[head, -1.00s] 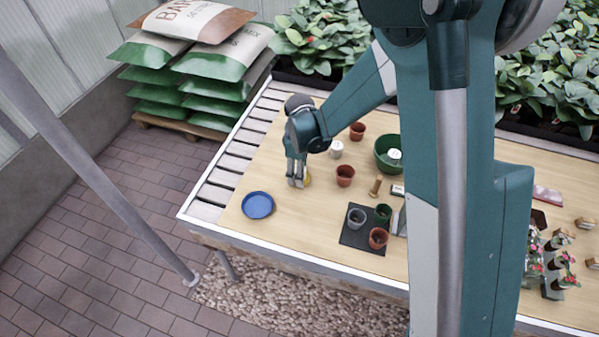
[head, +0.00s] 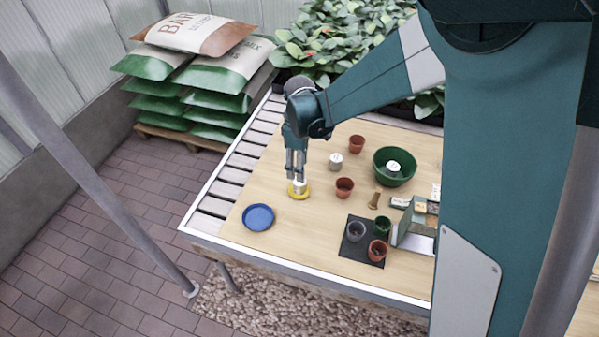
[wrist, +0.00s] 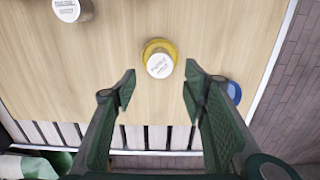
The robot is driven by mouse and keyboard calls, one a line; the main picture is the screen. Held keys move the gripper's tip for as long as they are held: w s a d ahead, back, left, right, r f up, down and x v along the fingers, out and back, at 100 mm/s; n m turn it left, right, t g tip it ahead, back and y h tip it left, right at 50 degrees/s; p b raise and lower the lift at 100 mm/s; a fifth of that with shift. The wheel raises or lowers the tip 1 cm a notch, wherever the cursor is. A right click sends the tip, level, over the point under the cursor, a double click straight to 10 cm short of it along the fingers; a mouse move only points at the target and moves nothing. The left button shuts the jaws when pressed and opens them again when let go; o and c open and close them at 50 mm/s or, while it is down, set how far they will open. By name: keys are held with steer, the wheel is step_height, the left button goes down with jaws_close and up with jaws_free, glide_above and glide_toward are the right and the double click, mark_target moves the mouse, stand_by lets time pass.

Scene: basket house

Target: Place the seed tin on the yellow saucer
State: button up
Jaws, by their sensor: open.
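A white-lidded tin (head: 299,187) stands upright on the yellow saucer (head: 298,194). In the wrist view, the tin's lid (wrist: 159,66) covers much of the saucer (wrist: 158,46), whose yellow rim shows beyond it. The lid's lettering is too small to read surely. My gripper (head: 295,177) is just above the tin in the head view. In the wrist view my gripper (wrist: 160,78) is open, its fingers apart to either side of the lid with nothing between them; they do not appear to touch the tin.
A second white-lidded tin (head: 336,160) stands behind and right; another (head: 393,167) is in the green bowl (head: 380,176). A blue saucer (head: 259,217) lies front left. Terracotta pots (head: 344,187) and a dark mat with pots (head: 350,251) are to the right.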

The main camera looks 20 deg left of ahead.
steer(key=shift+r, duration=0.9)
steer(key=s+d+r+m+t+y, duration=0.15)
steer(key=d+r+m, duration=0.25)
steer(key=d+r, duration=0.65)
steer(key=s+d+r+m+t+h, duration=0.15)
steer(key=d+r+m, duration=0.4)
steer(key=d, duration=0.75)
steer(key=s+d+r+m+t, duration=0.2)
steer(key=s+d+m, duration=0.2)
steer(key=s+d, duration=0.4)
steer(key=s+d+r+m+t, duration=0.2)
steer(key=s+d+r+m, duration=0.1)
steer(key=s+d, duration=0.6)
steer(key=d+m, duration=0.1)
steer(key=d, duration=0.2)
steer(key=shift+d+r, duration=0.25)
